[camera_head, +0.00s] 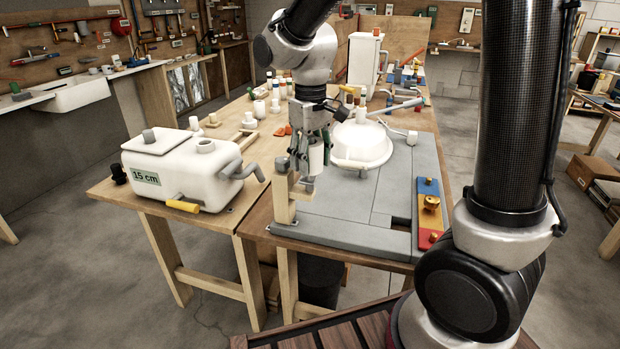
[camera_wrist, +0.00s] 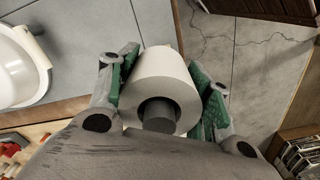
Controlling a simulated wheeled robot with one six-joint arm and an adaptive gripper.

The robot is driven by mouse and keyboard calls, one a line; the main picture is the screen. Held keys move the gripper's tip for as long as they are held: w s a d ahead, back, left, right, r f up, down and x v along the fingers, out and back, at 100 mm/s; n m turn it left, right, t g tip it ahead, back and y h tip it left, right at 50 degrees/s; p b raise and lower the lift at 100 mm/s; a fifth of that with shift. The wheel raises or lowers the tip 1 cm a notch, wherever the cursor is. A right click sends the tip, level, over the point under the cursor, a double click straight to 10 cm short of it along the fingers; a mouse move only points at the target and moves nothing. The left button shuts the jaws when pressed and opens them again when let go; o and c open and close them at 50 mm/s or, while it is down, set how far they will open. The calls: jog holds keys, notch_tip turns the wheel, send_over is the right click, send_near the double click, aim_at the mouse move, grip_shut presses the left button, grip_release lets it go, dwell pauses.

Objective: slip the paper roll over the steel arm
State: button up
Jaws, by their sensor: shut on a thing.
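The white paper roll (camera_head: 316,158) is held between the fingers of my gripper (camera_head: 308,160), over the near left corner of the grey-topped bench. In the wrist view the roll (camera_wrist: 165,72) sits between the two green-padded fingers of my gripper (camera_wrist: 162,92). A dark grey cylinder (camera_wrist: 158,117) shows in the roll's core opening; I cannot tell whether it is the steel arm or an inner tube. In the head view a pale wooden post (camera_head: 285,200) stands just below and left of the roll. The steel arm is not clearly made out there, as my gripper covers the area.
A white basin (camera_head: 360,145) lies on the bench behind the roll. A white tank marked 15 cm (camera_head: 185,168) with a grey pipe and yellow handle stands at the left. A red, yellow and blue panel (camera_head: 429,212) is at the right edge. Grey bench top between is mostly clear.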

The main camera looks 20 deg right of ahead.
jog(key=shift+f, duration=1.1)
dwell(0.6)
jog(key=o, duration=1.3)
jog(key=shift+c, duration=0.2)
notch_tip(320, 180, up, 12)
jog(key=shift+r, duration=0.1)
jog(key=shift+w+a, duration=0.1)
